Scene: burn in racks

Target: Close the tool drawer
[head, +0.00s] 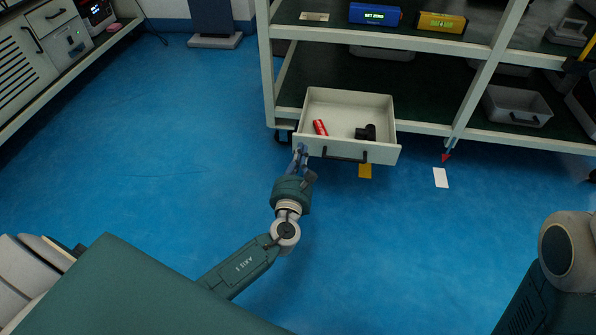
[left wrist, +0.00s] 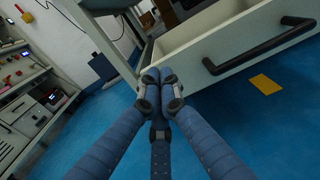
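The tool drawer (head: 312,142) is pulled out from under the rack, with a pale body and a dark bar handle (head: 345,155) on its front. A red item (head: 320,127) and a black item (head: 366,132) lie inside it. My left gripper (head: 300,150) is at the left end of the drawer front. In the left wrist view its fingers (left wrist: 158,85) are together with nothing between them, near the drawer front (left wrist: 240,62); I cannot tell whether they touch it. The handle (left wrist: 262,48) is to the right of the fingers. My right gripper is not in view.
The rack (head: 420,128) stands behind the drawer, with a blue device (head: 374,14) and a yellow device (head: 441,22) on its shelf. A yellow floor mark (head: 365,171) and a white one (head: 440,177) lie in front. Blue floor (head: 150,150) is clear to the left.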

